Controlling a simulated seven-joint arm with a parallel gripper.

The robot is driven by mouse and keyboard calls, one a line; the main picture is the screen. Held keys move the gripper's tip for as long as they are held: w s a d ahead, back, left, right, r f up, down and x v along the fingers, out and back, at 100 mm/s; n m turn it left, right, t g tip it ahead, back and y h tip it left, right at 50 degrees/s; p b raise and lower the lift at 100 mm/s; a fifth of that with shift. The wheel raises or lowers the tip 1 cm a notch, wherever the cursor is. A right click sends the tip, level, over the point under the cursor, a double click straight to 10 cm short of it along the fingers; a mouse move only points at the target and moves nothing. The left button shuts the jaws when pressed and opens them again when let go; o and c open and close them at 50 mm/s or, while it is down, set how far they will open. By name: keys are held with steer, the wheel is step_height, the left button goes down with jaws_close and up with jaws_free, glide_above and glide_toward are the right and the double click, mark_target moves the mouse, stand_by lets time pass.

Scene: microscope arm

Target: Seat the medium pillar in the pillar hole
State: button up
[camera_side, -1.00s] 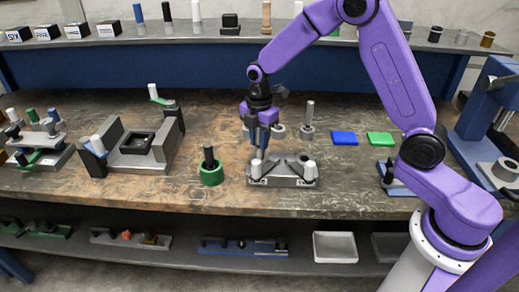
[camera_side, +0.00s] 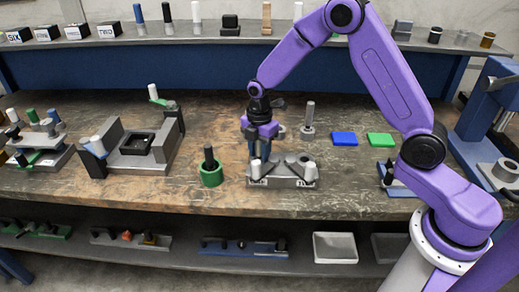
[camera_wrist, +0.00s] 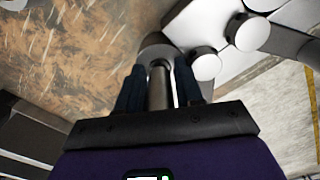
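The medium pillar (camera_wrist: 160,88) is a grey cylinder between my gripper's two dark blue fingers in the wrist view. My gripper (camera_wrist: 160,86) appears shut on it. A darker round form lies at the pillar's far end; I cannot tell whether it is the pillar's foot or part of the fixture. In the side view my gripper (camera_side: 262,157) points down over the left and back part of the grey fixture (camera_side: 283,183), which has white-topped posts. The fingers hide the pillar there. The pillar hole cannot be made out clearly.
A taller grey pillar (camera_side: 309,116) on a round foot stands behind the fixture. A green ring with a black peg (camera_side: 211,172) stands to the left. Blue (camera_side: 344,138) and green (camera_side: 380,139) plates lie to the right.

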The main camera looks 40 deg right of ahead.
steer(key=shift+r, duration=0.1)
step_height(320, 180, up, 12)
steer(key=shift+r, duration=0.1)
stand_by(0.4)
steer(key=shift+s, duration=0.1)
steer(key=s+d+r+m, duration=0.1)
steer(key=s+m, duration=0.6)
steer(key=s, duration=2.6)
steer(key=shift+s+d+m, duration=0.2)
steer(key=shift+d+m, duration=0.1)
steer(key=shift+d, duration=0.25)
steer(key=shift+r, duration=0.1)
